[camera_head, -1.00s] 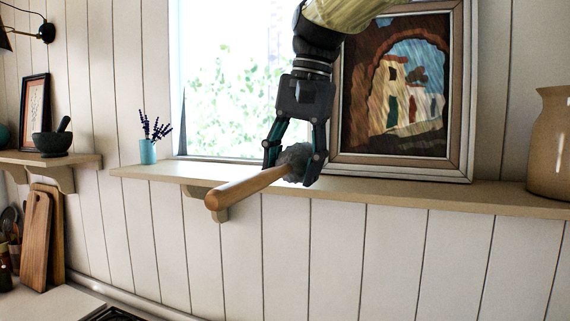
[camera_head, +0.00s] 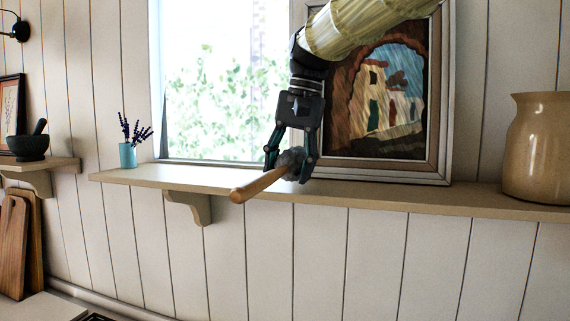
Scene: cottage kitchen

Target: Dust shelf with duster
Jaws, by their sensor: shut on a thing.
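The duster has a wooden handle (camera_head: 258,185) and a grey fluffy head (camera_head: 291,160). My gripper (camera_head: 290,176) points down and is shut on the duster near its head. The handle sticks out toward the front left, past the shelf's front edge. The shelf (camera_head: 400,195) is a long pale wooden board on the wall. The duster head is at the shelf top; I cannot tell whether it touches the board.
A framed painting (camera_head: 445,110) leans on the wall just right of my gripper. A tan jug (camera_head: 538,150) stands at the shelf's right. A blue cup with lavender (camera_head: 127,155) stands near its left end. A mortar (camera_head: 28,147) sits on another shelf.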

